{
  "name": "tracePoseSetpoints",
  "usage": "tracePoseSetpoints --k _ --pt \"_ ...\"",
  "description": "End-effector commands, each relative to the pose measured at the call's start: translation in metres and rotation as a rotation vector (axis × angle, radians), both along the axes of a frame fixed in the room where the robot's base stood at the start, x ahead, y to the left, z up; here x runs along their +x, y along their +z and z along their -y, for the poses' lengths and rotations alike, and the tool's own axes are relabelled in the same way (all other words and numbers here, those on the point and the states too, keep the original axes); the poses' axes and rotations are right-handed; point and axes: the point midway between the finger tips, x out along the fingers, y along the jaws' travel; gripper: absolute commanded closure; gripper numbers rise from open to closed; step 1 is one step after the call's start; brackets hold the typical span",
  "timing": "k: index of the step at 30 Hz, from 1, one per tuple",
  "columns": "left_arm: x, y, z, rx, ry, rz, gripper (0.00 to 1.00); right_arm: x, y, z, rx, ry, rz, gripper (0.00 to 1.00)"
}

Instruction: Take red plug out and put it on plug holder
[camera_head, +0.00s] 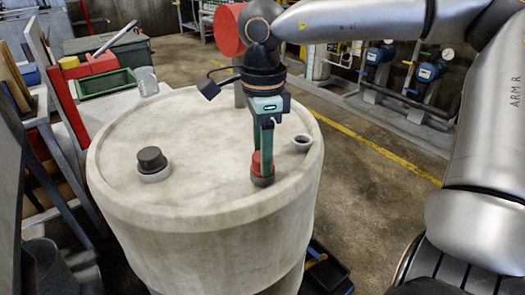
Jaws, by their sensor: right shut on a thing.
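The red plug (256,162) is at the front right of the top of the large pale drum (190,218). My right gripper (262,157) points down from above and is shut on the plug, its green fingers partly hiding it. A dark rounded piece (262,180) shows just under the plug; I cannot tell whether the plug is still seated. A small grey open ring (302,143) stands on the drum top to the right of the gripper; I cannot tell if it is the plug holder. My left gripper is not in view.
A black cap in a grey collar (153,163) stands on the drum's left side. A red cylinder (229,30) is behind my right wrist. A bench with a green tray (103,84) is at the back left. Blue pumps (428,72) line the back right. The drum top's middle is clear.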

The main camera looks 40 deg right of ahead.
Motion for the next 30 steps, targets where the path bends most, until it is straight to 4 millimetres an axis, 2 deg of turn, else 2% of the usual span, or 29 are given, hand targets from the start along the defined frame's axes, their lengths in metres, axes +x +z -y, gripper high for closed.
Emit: tracePoseSetpoints --k 12,13,22,27,30 --pt "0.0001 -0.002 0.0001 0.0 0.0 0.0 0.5 0.0 -0.0025 0.0001 -0.001 0.0 0.0 1.0" --pt "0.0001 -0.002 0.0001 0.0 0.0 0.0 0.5 -0.0001 -0.0025 0.0 -0.001 0.0 0.0 0.52" --pt "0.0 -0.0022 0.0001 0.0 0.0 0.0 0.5 0.0 -0.0024 0.0001 0.0 0.0 0.0 0.18" --pt "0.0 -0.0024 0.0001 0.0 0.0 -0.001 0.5 0.0 -0.0024 0.0001 0.0 0.0 0.0 0.18" --pt "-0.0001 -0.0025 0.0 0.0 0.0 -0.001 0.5 0.0 -0.0025 0.0001 0.0 0.0 0.0 0.23"
